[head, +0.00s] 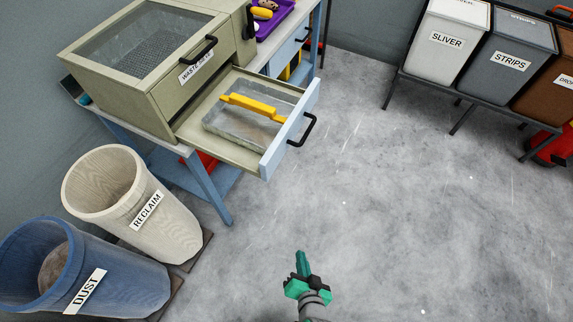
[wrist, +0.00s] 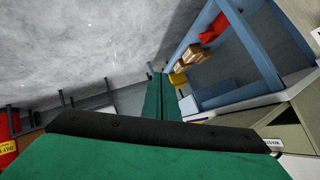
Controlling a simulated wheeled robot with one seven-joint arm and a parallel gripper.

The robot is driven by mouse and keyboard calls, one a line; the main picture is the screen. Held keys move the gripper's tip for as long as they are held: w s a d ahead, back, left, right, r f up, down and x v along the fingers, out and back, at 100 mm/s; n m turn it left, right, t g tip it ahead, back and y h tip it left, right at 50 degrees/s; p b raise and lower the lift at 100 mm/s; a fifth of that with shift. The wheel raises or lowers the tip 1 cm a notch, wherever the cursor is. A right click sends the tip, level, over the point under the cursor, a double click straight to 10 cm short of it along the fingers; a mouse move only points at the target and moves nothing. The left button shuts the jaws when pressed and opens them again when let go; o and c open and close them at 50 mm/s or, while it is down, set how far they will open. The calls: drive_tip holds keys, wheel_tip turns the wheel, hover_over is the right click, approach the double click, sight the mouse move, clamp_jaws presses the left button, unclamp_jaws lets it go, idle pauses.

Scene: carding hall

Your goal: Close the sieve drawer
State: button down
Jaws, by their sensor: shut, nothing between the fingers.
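The sieve drawer (head: 268,157) stands pulled out of the olive waste box (head: 150,70) on the bench in the head view. It has a pale blue front with a black handle (head: 305,130). A metal tray (head: 235,125) with a yellow handle bar (head: 252,107) lies inside it. My gripper (head: 301,258) is green and shut, with nothing held. It is over the open floor, below the drawer in the picture and apart from it. In the wrist view, its green fingers (wrist: 160,98) are together, and part of the olive box (wrist: 285,130) shows at right.
The RECLAIM bin (head: 135,205) and the blue DUST bin (head: 85,275) stand at lower left. SLIVER (head: 447,40) and STRIPS (head: 508,62) bins stand on a rack at upper right. A purple tray (head: 275,22) is on the bench. The floor between is clear.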

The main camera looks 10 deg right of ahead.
drive_tip(key=w+d+f+m+y, duration=0.2)
drive_tip(key=w+m, duration=0.1)
drive_tip(key=w, duration=0.3)
drive_tip(key=n+y, duration=0.4)
drive_tip(key=y, duration=0.9)
approach(275, 162)
drive_tip(key=x, duration=0.6)
drive_tip(key=shift+w+a, duration=0.15)
drive_tip(key=shift+a, duration=0.05)
